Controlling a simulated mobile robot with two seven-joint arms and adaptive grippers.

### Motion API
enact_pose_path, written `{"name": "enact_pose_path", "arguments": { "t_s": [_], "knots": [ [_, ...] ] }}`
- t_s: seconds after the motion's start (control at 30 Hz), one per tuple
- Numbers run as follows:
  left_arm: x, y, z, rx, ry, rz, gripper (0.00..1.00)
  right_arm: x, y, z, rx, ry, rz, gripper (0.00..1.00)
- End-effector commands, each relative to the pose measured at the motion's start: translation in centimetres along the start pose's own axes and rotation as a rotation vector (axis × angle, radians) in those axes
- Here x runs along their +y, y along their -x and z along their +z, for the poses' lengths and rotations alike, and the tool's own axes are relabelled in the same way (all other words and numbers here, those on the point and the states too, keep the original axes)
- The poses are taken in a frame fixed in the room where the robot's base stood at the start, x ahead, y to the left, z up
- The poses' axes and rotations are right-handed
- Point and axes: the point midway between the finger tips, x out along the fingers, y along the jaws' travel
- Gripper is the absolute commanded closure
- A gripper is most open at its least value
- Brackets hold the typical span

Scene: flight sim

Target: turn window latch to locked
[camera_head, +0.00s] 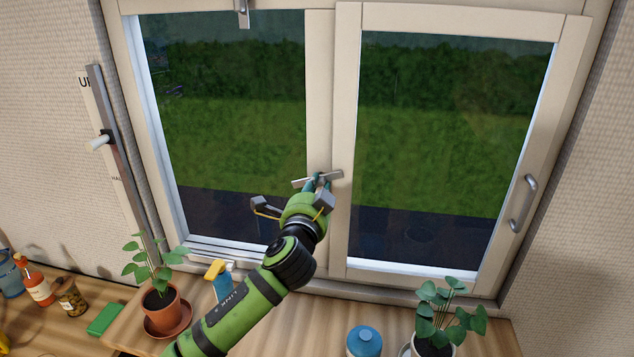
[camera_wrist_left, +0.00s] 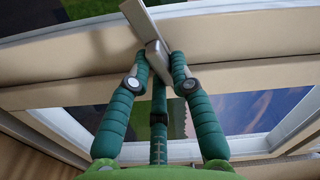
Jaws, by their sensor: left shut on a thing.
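The window latch (camera_head: 333,175) is a small metal handle on the middle frame post between the two panes. In the head view it lies nearly level, slightly tilted. My left gripper (camera_head: 319,182) reaches up to it from below and hides part of it. In the left wrist view the green padded fingers of my left gripper (camera_wrist_left: 158,62) are closed on the latch's metal knob, and the latch's flat plate (camera_wrist_left: 140,18) sticks out past the fingertips. My right gripper is not in either view.
The window has a left pane (camera_head: 235,110) and a right sash with a side handle (camera_head: 522,203). A slider on a rail (camera_head: 103,140) is on the left wall. On the wooden counter stand a potted plant (camera_head: 160,300), a spray bottle (camera_head: 219,280), a blue-lidded jar (camera_head: 364,340) and another plant (camera_head: 447,315).

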Motion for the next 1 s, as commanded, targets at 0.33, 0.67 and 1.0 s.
{"name": "enact_pose_path", "arguments": {
  "t_s": [0.33,0.67,1.0],
  "knots": [
    [-0.1,0.0,0.1,0.001,-0.247,-0.001,1.0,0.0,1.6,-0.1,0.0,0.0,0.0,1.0],
    [0.0,0.0,0.2,0.0,-0.355,-0.001,1.0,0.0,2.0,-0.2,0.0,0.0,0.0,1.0],
    [0.1,0.0,0.2,0.0,-0.37,-0.002,1.0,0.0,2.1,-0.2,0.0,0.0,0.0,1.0]
  ]
}}
